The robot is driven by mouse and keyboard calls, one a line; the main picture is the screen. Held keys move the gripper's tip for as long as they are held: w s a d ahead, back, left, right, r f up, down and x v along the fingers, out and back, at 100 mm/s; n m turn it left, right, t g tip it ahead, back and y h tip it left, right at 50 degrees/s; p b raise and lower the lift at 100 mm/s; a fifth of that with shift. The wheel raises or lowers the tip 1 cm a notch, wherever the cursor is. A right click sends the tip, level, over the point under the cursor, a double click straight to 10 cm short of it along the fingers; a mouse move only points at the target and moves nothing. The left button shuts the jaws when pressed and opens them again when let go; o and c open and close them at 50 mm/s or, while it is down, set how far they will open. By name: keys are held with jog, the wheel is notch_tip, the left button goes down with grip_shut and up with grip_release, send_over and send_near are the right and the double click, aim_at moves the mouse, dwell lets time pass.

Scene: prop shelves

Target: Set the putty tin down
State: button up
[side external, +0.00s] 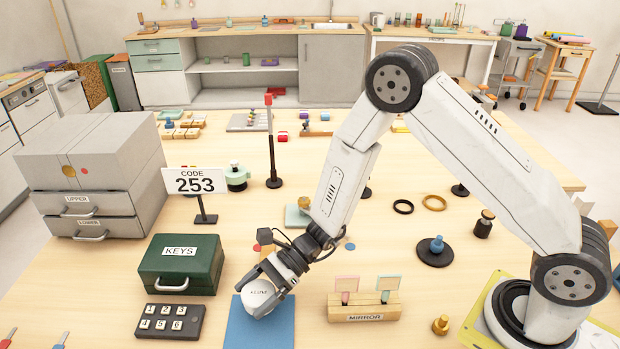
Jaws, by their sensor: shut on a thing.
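The putty tin (256,301) is a round, whitish tin with dark lettering too small to read surely. My gripper (268,285) is shut on it, with the fingers at its upper and right sides. The tin is over the upper part of a flat blue mat (262,333) at the front of the table. It looks tilted. I cannot tell whether it touches the mat. My gripper hides part of the tin and the mat's upper edge.
A green KEYS box (180,285) and a dark keypad (170,322) stand left of the mat. A wooden MIRROR holder (364,307) stands to its right, with a brass knob (440,325) beyond. A CODE 253 sign (205,215) stands behind.

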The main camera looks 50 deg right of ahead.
jog(key=shift+f, duration=1.25)
jog(key=shift+f, duration=0.15)
jog(key=o, duration=1)
jog(key=shift+d+r, duration=0.1)
jog(key=shift+r, duration=0.1)
jog(key=v, duration=1.1)
jog(key=shift+d+r, duration=0.2)
jog(key=shift+d, duration=0.15)
